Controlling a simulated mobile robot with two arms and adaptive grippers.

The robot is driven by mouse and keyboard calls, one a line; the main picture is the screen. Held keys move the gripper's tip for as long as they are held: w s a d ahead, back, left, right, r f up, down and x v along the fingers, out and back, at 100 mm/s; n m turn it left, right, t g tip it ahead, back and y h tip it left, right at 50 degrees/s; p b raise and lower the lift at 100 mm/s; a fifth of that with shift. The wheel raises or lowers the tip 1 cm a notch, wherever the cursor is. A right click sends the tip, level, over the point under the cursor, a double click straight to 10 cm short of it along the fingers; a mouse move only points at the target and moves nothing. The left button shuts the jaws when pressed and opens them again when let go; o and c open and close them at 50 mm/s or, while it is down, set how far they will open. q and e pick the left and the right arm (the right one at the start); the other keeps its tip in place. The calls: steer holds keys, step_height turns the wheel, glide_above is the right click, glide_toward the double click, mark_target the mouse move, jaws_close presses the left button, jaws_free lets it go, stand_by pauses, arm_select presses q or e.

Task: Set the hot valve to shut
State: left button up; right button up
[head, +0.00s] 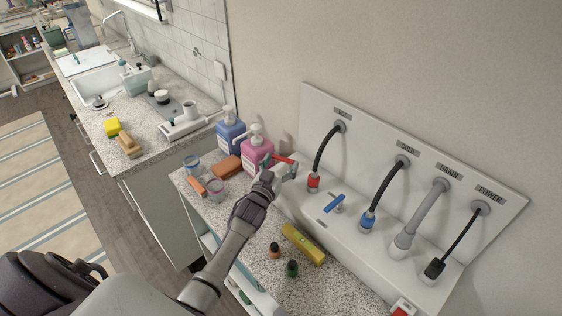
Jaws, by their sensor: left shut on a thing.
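The hot valve has a red handle (277,158) at the left end of the white utility panel (315,108), left of the hose with the red connector (313,181). My left gripper (285,169) reaches up to this handle and is shut on it. The gripper's fingers and wrist hide the valve's body, and the handle's exact angle is hard to tell. The blue valve handle (335,203) sits to the right, apart from my gripper. My right gripper is not in view.
A pink bottle (257,149) and a blue bottle (230,136) stand close left of my gripper. The blue-ended cold hose (368,219) hangs farther right.

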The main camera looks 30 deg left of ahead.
arm_select(q)
steer(key=shift+w+a+f+m+h, duration=0.15)
steer(key=shift+m+h, duration=0.25)
steer(key=shift+h, duration=0.2)
steer(key=shift+a+r+m+h, duration=0.15)
steer(key=shift+m+h, duration=0.25)
steer(key=shift+h, duration=0.2)
steer(key=shift+w+f+m+h, duration=0.15)
steer(key=shift+m+h, duration=0.15)
steer(key=shift+h, duration=0.2)
steer(key=shift+w+a+m+h+b, duration=0.15)
steer(key=shift+m+h+b, duration=0.55)
steer(key=shift+h, duration=0.4)
steer(key=shift+m+g+h, duration=0.3)
steer(key=shift+h, duration=0.1)
steer(key=shift+w, duration=0.1)
steer(key=o, duration=1)
steer(key=shift+w, duration=0.1)
steer(key=shift+o, duration=0.2)
